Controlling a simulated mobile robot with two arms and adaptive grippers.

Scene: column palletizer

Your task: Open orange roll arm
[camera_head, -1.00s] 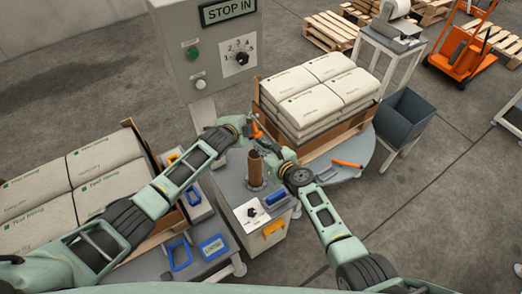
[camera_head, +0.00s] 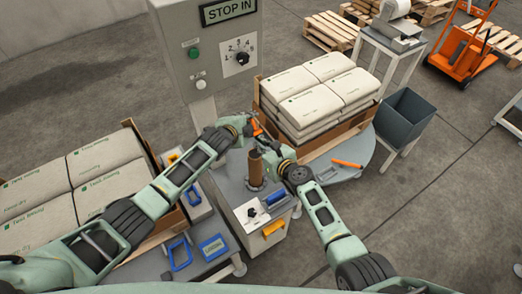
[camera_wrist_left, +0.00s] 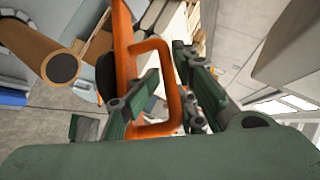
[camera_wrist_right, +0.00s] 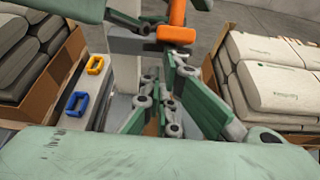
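The orange roll arm (camera_head: 257,128) shows as a small orange part between my grippers in the head view, largely hidden by them. In the left wrist view it is a long bar with a squared loop (camera_wrist_left: 171,85). My left gripper (camera_wrist_left: 167,66) is open, with one finger on each side of the loop's near bar; contact is unclear. In the right wrist view an orange part (camera_wrist_right: 177,25) stands just beyond the fingertips of my right gripper (camera_wrist_right: 160,65); the overlapping links hide how far its fingers are apart. A brown roll (camera_head: 255,168) stands upright below the grippers.
A grey cabinet (camera_head: 240,208) with a knob stands below the grippers, and the STOP IN control box (camera_head: 212,50) behind. Bags (camera_head: 318,85) are stacked at the right and more bags (camera_head: 75,185) at the left. A dark bin (camera_head: 403,118) stands farther right. Floor (camera_head: 440,200) at right is clear.

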